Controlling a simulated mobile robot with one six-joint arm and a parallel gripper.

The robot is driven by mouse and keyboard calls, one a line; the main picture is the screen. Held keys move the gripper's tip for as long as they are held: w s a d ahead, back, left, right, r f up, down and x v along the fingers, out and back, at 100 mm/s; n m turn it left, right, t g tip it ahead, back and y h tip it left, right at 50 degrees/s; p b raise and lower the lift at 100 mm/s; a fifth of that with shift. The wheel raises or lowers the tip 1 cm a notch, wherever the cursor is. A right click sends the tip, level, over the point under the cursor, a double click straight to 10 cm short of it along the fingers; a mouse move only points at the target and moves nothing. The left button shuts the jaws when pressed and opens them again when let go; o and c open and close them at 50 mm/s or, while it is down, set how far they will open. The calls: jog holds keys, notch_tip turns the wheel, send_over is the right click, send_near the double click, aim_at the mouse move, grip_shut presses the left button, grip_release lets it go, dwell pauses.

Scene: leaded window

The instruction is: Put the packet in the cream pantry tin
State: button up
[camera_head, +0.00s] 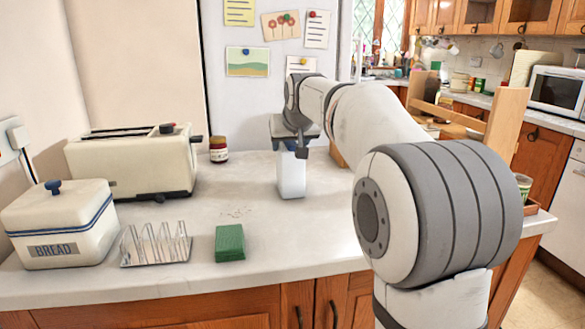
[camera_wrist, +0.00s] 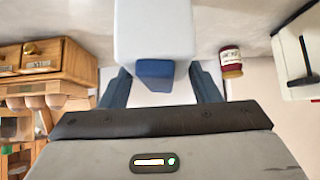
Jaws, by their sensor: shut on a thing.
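My gripper (camera_head: 290,146) points down over the counter's back middle and is shut on a tall white packet (camera_head: 291,176). In the wrist view the packet (camera_wrist: 155,30) has a blue end (camera_wrist: 155,76) between the two blue fingers (camera_wrist: 162,88). I cannot tell whether its base touches the counter. A cream tin (camera_head: 60,230) marked BREAD stands at the left front, with a blue line and a blue-knobbed lid (camera_head: 54,188) on it. It is well to the left of my gripper.
A cream toaster (camera_head: 132,162) stands behind the tin. A toast rack (camera_head: 155,243) and a green block (camera_head: 230,242) lie near the counter's front. A dark jar (camera_head: 218,149) is left of the packet.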

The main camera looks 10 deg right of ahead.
grip_shut()
jog(key=shift+r, duration=0.15)
